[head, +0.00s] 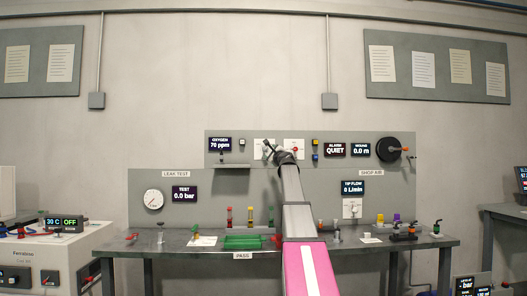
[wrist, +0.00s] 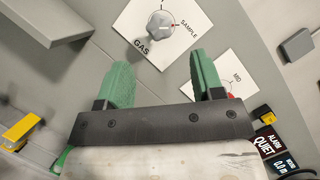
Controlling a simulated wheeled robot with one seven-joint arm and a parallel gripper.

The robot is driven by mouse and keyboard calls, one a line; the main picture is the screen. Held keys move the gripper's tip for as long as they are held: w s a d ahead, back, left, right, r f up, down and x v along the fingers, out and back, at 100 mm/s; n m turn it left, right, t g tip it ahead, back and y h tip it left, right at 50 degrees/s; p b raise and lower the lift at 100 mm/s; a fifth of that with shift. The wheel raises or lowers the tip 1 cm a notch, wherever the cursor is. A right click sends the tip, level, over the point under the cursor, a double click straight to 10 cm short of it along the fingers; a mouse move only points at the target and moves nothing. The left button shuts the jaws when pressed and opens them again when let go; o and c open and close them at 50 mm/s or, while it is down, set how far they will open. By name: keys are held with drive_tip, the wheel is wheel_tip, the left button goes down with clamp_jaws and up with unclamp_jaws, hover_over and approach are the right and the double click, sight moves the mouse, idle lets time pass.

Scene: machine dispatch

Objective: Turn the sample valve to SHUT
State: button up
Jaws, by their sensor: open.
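In the wrist view a grey faceted knob (wrist: 160,26) sits on a white plate (wrist: 137,22) with the words GAS and SAMPLE at its edges. In the head view my gripper (head: 268,150) is in front of the left white plate, left of the plate with a red knob (head: 295,149). No SHUT mark is readable.
A grey shelf (wrist: 48,18) juts from the panel at upper left in the wrist view. An ALARM QUIET display (head: 335,149) and a black reel (head: 388,148) are to the right. The bench (head: 215,256) below carries a green tray (head: 243,242) and several small items.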

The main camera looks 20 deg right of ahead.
sight(265, 150)
drive_tip(key=x, duration=1)
drive_tip(key=shift+w, duration=0.1)
drive_tip(key=c, duration=0.9)
